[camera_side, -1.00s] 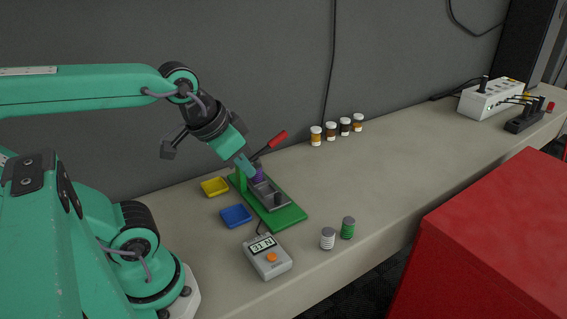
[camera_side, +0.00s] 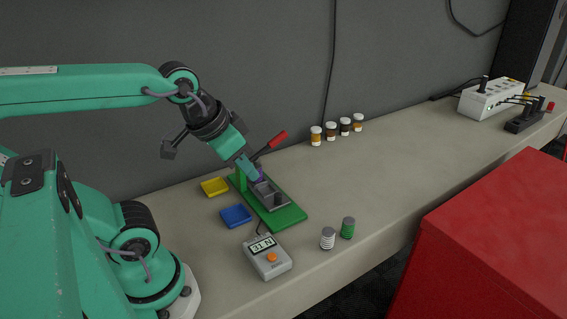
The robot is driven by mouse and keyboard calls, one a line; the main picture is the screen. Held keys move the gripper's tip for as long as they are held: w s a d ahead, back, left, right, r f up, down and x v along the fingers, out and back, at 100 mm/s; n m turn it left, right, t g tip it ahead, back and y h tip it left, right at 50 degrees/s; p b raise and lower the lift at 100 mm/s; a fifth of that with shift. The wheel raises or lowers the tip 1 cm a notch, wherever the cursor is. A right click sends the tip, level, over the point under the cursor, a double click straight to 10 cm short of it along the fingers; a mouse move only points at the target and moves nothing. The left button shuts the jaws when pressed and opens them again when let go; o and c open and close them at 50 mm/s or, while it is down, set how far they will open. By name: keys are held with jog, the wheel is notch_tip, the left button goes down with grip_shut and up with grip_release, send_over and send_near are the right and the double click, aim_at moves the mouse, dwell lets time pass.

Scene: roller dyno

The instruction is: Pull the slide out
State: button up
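A green base (camera_side: 291,216) lies on the bench with a grey slide (camera_side: 279,203) on it; the slide has open compartments. A small purple part (camera_side: 261,173) shows at the slide's back end, partly hidden by my gripper. My gripper (camera_side: 254,178) points down and to the right, with its tips at this purple part. It is too small to tell whether the fingers are apart or closed on anything. A lever with a red handle (camera_side: 277,139) rises behind the slide, and a green upright (camera_side: 241,181) stands at the base's back left.
A yellow tray (camera_side: 215,187) and a blue tray (camera_side: 236,216) lie left of the base. A grey meter (camera_side: 267,258) is in front. A white-striped can (camera_side: 327,239) and a green can (camera_side: 348,228) stand to the right. Several capped jars (camera_side: 331,131) stand behind.

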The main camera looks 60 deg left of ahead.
jog(key=o, duration=0.3)
jog(key=shift+w, duration=0.1)
jog(key=g, duration=0.5)
send_near(277, 194)
jog(key=shift+d+f, duration=0.2)
jog(key=shift+d, duration=0.25)
jog(key=shift+w+a+f+g, duration=0.3)
jog(key=shift+a+f, duration=0.1)
jog(key=shift+f, duration=0.2)
jog(key=shift+f, duration=0.15)
jog(key=shift+f, duration=3.75)
grip_shut()
